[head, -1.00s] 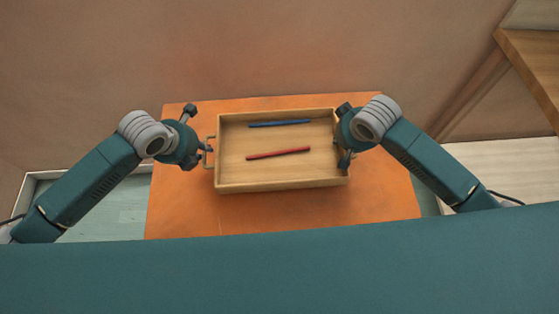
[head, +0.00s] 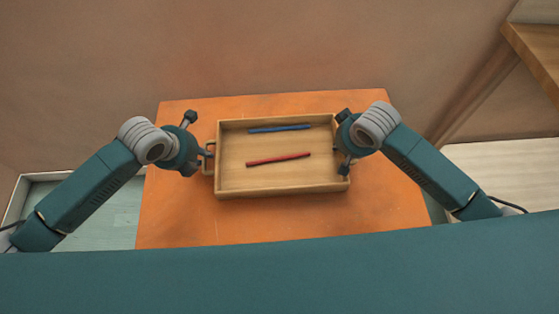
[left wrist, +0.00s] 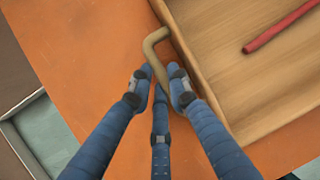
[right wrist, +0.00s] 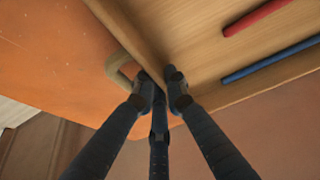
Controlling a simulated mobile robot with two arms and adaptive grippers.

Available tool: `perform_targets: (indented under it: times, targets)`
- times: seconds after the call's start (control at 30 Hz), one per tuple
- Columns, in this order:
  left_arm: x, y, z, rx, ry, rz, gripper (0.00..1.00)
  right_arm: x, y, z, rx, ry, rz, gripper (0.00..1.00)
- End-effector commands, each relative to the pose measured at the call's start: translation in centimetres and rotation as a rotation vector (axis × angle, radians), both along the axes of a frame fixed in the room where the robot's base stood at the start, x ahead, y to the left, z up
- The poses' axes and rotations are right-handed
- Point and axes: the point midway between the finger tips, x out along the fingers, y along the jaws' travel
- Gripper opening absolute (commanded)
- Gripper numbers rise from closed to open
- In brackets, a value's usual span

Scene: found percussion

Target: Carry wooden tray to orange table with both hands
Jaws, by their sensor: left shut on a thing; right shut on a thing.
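The wooden tray (head: 283,193) is a shallow box over the orange table (head: 180,230). A blue stick (head: 280,128) and a red stick (head: 278,159) lie inside it. My left gripper (head: 208,153) is shut on the tray's left handle; the left wrist view shows the handle (left wrist: 153,45) between the fingers. My right gripper (right wrist: 159,82) is shut on the tray's right side, where the handle (right wrist: 118,66) meets the wall. The exact contact there is partly hidden. I cannot tell whether the tray touches the table.
Bare orange tabletop shows around the tray. A brown wall (head: 250,50) stands behind the table. A wooden piece of furniture (head: 535,55) is at the upper right. Pale floor areas show at both sides.

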Motion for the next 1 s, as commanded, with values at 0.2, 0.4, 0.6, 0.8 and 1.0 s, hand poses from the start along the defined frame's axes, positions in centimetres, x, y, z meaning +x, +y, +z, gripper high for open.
perform_targets:
  times: [0.2,0.4,0.6,0.8,1.0]
  targets:
    - [0.0,0.1,-0.1,0.001,0.0,0.0,0.36,0.0,-0.1,-0.1,-0.002,0.0,-0.001,0.3]
    - [0.0,0.0,0.0,0.0,-0.001,0.0,0.36,0.0,0.0,-0.1,-0.001,0.0,0.0,0.3]
    - [-0.7,0.5,1.9,0.002,-0.003,-0.002,0.36,0.0,0.0,-0.1,0.0,0.0,0.0,0.3]
    - [-2.4,1.3,5.8,0.005,-0.004,-0.003,0.36,0.0,0.0,-0.1,0.0,0.0,0.0,0.3]
    - [-3.7,1.9,9.2,0.003,-0.004,0.0,0.36,0.0,0.0,-0.1,0.0,0.0,0.0,0.3]
